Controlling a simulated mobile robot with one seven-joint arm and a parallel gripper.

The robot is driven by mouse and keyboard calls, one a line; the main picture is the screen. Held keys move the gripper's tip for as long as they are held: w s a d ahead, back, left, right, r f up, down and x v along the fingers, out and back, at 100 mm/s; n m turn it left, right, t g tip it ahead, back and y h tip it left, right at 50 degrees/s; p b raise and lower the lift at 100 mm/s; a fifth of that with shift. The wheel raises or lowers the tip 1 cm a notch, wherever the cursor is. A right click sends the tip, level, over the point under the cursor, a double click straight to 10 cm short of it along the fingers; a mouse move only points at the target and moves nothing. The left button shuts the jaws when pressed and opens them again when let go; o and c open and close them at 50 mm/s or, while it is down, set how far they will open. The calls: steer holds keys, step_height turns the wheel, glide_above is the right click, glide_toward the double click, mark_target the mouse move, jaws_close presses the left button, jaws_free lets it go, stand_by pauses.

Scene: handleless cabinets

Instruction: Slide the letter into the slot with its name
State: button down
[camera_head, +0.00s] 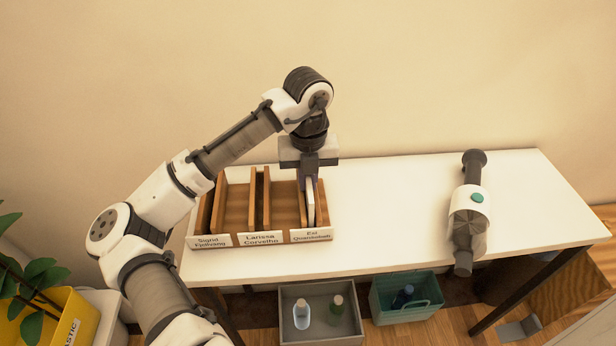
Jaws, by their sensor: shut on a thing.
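My gripper (310,178) points down over the right slot of a wooden sorter on the white table. It is shut on a white letter (310,203), held upright on edge. The letter's lower part appears to be between the dividers of the right slot; whether it touches the bottom is hidden. The wooden sorter (229,240) has three slots with front labels: Sigrid Fjellvang (211,241), Larissa Corvelho (261,238) and a right one reading Esi and a small surname (311,234). Any name on the letter cannot be read.
A grey and white device with a green button (468,214) lies on the right of the table (390,215). Below are a grey bin (320,338) and a teal bin (405,314) with bottles. A yellow bin (75,320) and plant stand at left.

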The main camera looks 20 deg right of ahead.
steer(key=c, duration=2)
jaws_free()
steer(key=shift+f, duration=0.15)
steer(key=o, duration=0.5)
step_height(320, 180, up, 12)
steer(key=shift+r+b, duration=0.2)
steer(key=shift+b, duration=0.15)
